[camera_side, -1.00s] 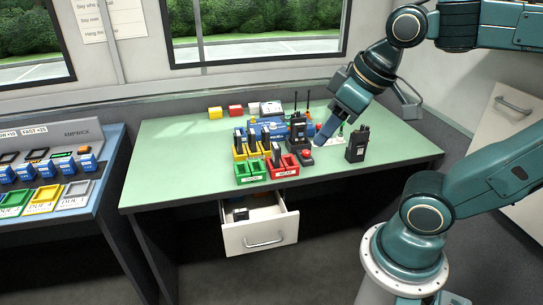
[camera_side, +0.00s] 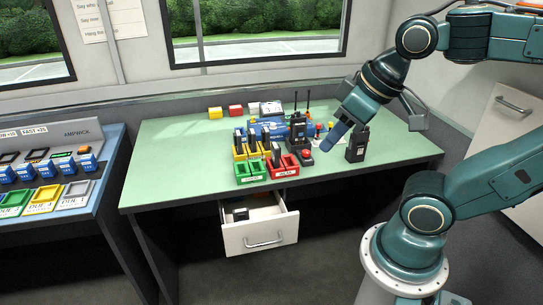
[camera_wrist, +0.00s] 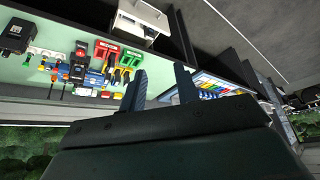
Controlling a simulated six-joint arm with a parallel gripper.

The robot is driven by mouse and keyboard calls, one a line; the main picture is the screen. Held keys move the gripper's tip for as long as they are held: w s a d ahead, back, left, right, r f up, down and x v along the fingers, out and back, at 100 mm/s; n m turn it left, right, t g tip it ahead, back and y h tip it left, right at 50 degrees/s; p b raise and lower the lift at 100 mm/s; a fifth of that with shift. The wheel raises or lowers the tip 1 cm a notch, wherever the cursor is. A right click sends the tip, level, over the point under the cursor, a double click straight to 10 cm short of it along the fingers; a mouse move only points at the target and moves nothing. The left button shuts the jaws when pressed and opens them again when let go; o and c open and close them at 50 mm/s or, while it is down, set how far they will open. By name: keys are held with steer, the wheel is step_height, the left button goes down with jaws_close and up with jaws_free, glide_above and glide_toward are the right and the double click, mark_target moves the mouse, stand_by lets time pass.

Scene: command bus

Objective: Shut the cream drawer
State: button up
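The cream drawer (camera_side: 235,243) hangs open under the front edge of the green table, pulled out toward the front. A small dark object (camera_side: 240,214) and something pale lie inside it. In the wrist view the drawer (camera_wrist: 146,15) shows at the top. My gripper (camera_side: 333,141) is above the tabletop, up and right of the drawer and apart from it, beside the red and black items. In the wrist view the two fingers of my gripper (camera_wrist: 160,78) stand apart with nothing between them, so it is open.
On the green table (camera_side: 180,165) stand green and red trays (camera_side: 252,173), yellow trays, and radios with antennas. A black radio (camera_side: 357,146) stands close to the gripper. A blue table (camera_side: 85,200) with several bins is at left. Floor before the drawer looks clear.

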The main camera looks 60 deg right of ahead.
steer(key=w+f+n+g, duration=0.2)
steer(key=w+f+n, duration=0.2)
steer(key=w+f, duration=0.65)
steer(key=w+f+n+g, duration=0.1)
steer(key=w+f+n, duration=0.1)
steer(key=f, duration=0.6)
steer(key=w+f+n+g+h, duration=0.1)
steer(key=w+f+n, duration=0.1)
steer(key=f, duration=0.7)
steer(key=shift+d+n+h, duration=0.15)
steer(key=shift+n+h, duration=0.15)
steer(key=shift+n, duration=0.3)
steer(key=shift+w+f, duration=0.1)
steer(key=shift+f, duration=0.15)
glide_toward(265, 239)
steer(key=shift+s+a+f, duration=0.15)
steer(key=shift+a+f, duration=0.15)
steer(key=shift+f, duration=0.55)
steer(key=shift+s+a+f, duration=0.1)
steer(key=shift+a+f, duration=0.25)
steer(key=shift+f, duration=0.5)
steer(key=shift+s+a+f, duration=0.15)
steer(key=shift+a+f, duration=0.15)
steer(key=shift+f, duration=0.55)
steer(key=shift+c, duration=0.4)
jaws_close()
